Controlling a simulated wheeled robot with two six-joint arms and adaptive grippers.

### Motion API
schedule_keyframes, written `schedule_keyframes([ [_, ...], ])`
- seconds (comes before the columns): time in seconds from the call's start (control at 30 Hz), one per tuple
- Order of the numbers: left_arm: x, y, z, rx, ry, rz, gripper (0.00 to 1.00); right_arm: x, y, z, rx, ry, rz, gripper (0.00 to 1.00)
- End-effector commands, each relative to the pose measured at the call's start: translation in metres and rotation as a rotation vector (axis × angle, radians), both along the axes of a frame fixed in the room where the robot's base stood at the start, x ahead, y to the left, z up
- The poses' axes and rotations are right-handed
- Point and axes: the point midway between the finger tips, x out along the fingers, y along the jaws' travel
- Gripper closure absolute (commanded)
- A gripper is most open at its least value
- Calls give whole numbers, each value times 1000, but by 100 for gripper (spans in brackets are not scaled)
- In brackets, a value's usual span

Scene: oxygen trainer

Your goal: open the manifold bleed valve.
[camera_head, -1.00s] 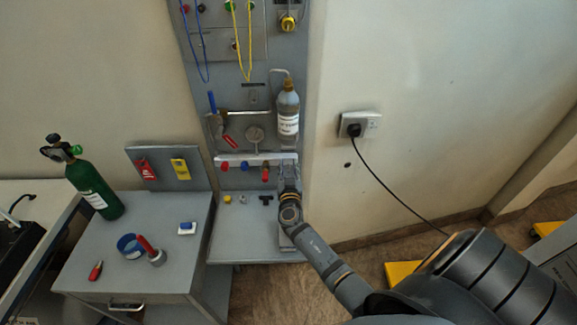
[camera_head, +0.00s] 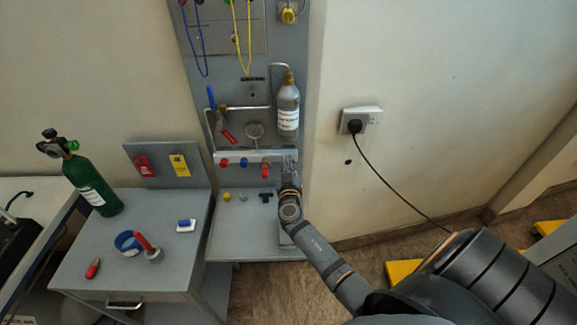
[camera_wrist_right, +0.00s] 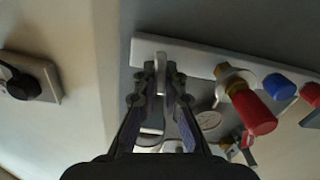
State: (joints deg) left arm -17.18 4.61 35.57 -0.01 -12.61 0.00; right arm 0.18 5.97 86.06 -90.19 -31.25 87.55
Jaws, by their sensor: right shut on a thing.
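The pale manifold bar (camera_head: 228,154) runs across the lower part of the grey wall panel. It also shows in the right wrist view (camera_wrist_right: 200,60). My right gripper (camera_head: 289,182) is at the right end of the bar, in front of the panel. In the right wrist view its fingers (camera_wrist_right: 161,84) are shut on a narrow pale grey lever (camera_wrist_right: 160,72) at the bar, which I take to be the bleed valve handle. The gripper hides most of the valve in the head view. My left gripper is not in view.
A red-handled fitting (camera_wrist_right: 253,112) and a blue knob (camera_wrist_right: 279,87) sit on the bar beside my right gripper. A grey bottle (camera_head: 288,108) hangs just above. A wall socket (camera_head: 361,120) with a black cable is to the right. A small shelf (camera_head: 235,244) juts out below.

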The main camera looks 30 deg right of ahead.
Motion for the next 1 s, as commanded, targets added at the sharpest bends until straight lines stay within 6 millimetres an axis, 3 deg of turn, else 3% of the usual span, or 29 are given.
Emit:
schedule_keyframes([
  [0.4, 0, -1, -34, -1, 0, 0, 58, 2, 4, -5, -326, 199, 0, 100],
  [1.0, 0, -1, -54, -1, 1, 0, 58, 4, 7, -8, -813, 499, 0, 100],
])
